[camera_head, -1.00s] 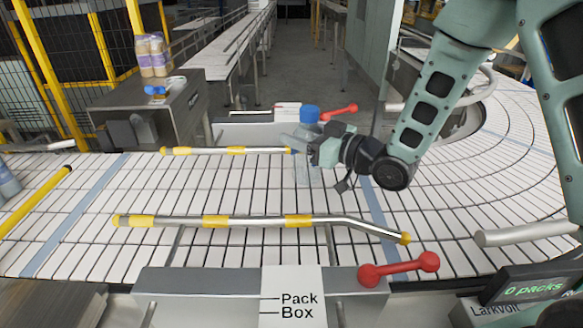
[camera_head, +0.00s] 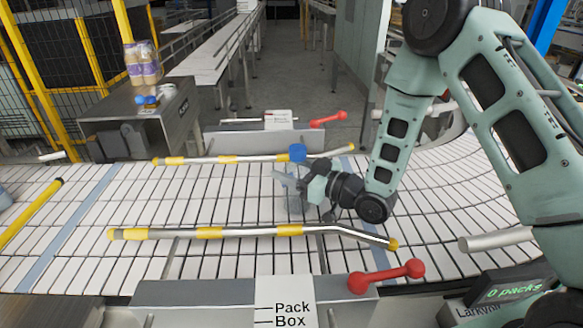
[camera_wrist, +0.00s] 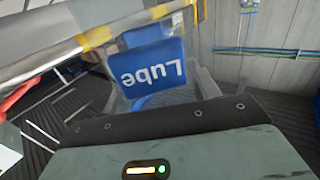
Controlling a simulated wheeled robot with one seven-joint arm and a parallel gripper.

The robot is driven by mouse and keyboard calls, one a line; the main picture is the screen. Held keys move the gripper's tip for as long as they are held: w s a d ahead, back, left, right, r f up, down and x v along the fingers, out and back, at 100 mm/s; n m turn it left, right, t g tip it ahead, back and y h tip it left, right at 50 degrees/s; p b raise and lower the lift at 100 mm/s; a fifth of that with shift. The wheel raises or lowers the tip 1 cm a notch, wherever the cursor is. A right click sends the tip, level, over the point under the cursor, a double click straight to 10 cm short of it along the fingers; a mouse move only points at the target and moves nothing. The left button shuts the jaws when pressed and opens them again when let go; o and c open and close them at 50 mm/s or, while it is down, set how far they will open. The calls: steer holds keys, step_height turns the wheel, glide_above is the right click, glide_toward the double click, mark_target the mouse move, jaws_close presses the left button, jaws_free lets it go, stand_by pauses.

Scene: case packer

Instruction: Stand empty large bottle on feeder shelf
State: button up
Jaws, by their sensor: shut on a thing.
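The clear, empty-looking bottle with a blue cap (camera_head: 297,152) is held by my gripper (camera_head: 296,184) over the white slatted conveyor (camera_head: 130,210), between its two guide rails. Its see-through body (camera_head: 294,204) is faint against the slats, so I cannot tell whether its base touches them. No part is labelled as the feeder shelf; a grey metal unit (camera_head: 170,110) at the back left carries brownish bottles (camera_head: 142,63) on top.
A yellow-banded near rail (camera_head: 260,230) and a far rail (camera_head: 225,159) run along the conveyor. Red handles stand at the near side (camera_head: 385,276) and far side (camera_head: 328,119). A "Pack Box" plate (camera_head: 290,310) is in front. Yellow fencing (camera_head: 35,80) bounds the left.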

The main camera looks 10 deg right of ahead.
steer(key=shift+f, duration=0.15)
steer(key=o, duration=1)
steer(key=shift+c, duration=0.2)
